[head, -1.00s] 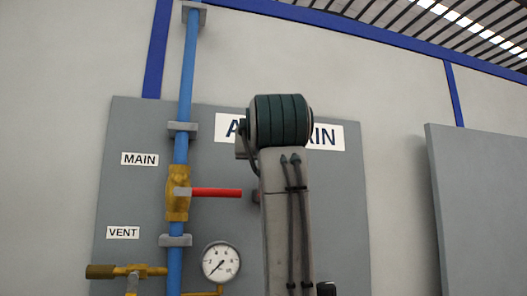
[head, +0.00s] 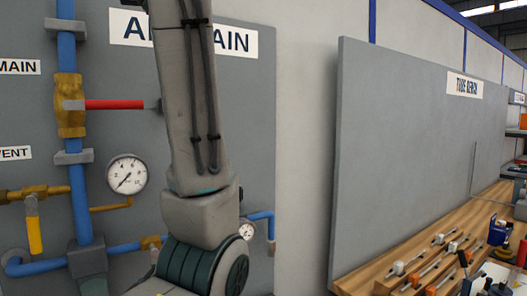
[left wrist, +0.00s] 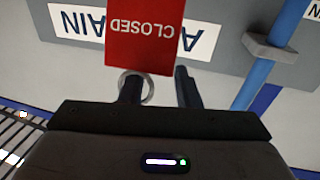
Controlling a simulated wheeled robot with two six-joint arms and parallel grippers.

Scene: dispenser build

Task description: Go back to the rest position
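In the left wrist view, which is upside down, the two dark fingers of my left gripper (left wrist: 160,90) stand apart. A red tag marked CLOSED (left wrist: 145,35) appears just beyond them, with a pale ring at one finger. I cannot tell whether the ring is around that finger or behind it. In the head view my left arm crosses the air main board (head: 240,130), and its gripper is out of frame. The brass main valve (head: 70,105) has its red handle (head: 115,104) lying horizontal. My right gripper is not in view.
Blue pipe (head: 80,200), a gauge (head: 126,174) and a yellow vent handle (head: 34,235) are on the board at left. At right, a wooden bench (head: 375,275) with several tools stands before a grey panel (head: 410,150). Bare wall lies between.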

